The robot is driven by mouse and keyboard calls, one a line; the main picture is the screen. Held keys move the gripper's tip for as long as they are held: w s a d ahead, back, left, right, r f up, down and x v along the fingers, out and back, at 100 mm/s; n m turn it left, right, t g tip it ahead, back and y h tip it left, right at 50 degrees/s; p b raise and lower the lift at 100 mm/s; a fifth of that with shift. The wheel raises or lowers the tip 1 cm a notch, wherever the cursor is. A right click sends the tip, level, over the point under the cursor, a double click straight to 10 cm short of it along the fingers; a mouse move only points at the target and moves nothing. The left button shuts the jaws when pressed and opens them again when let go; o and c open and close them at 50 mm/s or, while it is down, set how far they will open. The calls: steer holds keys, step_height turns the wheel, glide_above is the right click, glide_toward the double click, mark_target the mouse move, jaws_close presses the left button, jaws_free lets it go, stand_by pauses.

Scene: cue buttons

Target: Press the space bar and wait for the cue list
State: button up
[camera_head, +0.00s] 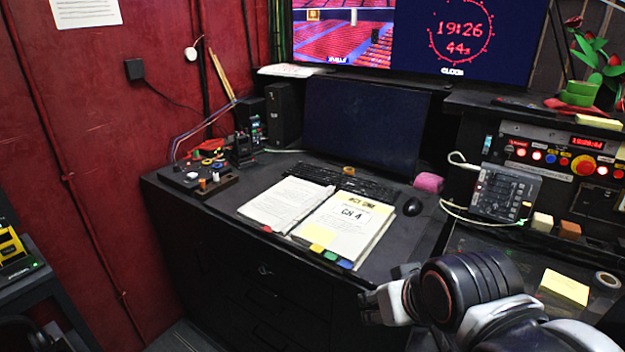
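A black keyboard (345,184) lies on the dark desk in front of the monitor, partly behind an open binder; its space bar is too small to make out. The monitor (366,123) is dark and shows no cue list. My gripper (366,307) is at the desk's front right edge, pointing left, well apart from the keyboard. Its fingers are seen side-on and small, so I cannot tell whether it is open or shut.
An open binder (352,228) lies in front of the keyboard. A control box (503,193) stands further right. A button panel (213,183) is on the left.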

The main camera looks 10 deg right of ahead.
jaws_close()
stand_by(1.1)
